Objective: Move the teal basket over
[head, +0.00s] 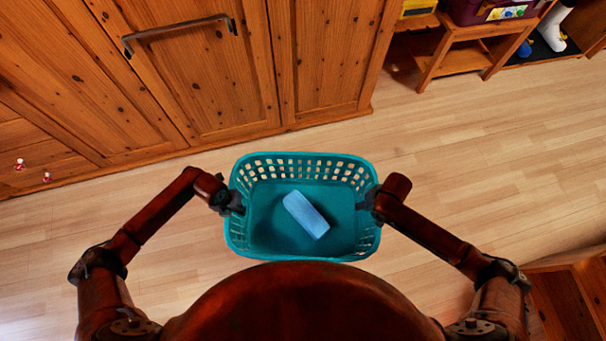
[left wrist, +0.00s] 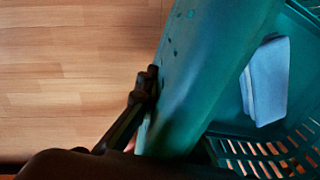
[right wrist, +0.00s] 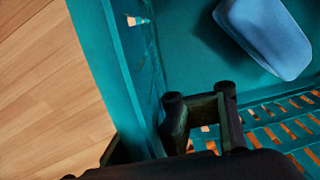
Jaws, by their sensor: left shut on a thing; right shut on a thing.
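The teal basket (head: 303,157) is in the middle of the head view, in front of my body, with lattice walls. A light blue block-like thing (head: 305,214) lies inside it on the basket floor. My left gripper (head: 236,203) is shut on the basket's left wall; the left wrist view shows a dark finger on the outside of the teal rim (left wrist: 205,80). My right gripper (head: 368,199) is shut on the right wall; the right wrist view shows its finger (right wrist: 203,112) on the inner side of the wall. The basket's near side is close to my body.
A wooden wardrobe (head: 200,80) with a metal handle stands beyond the basket at upper left. A low wooden shelf (head: 462,60) with boxes stands at upper right. A wooden furniture edge (head: 570,290) is at lower right. The wooden floor (head: 470,150) to the right is clear.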

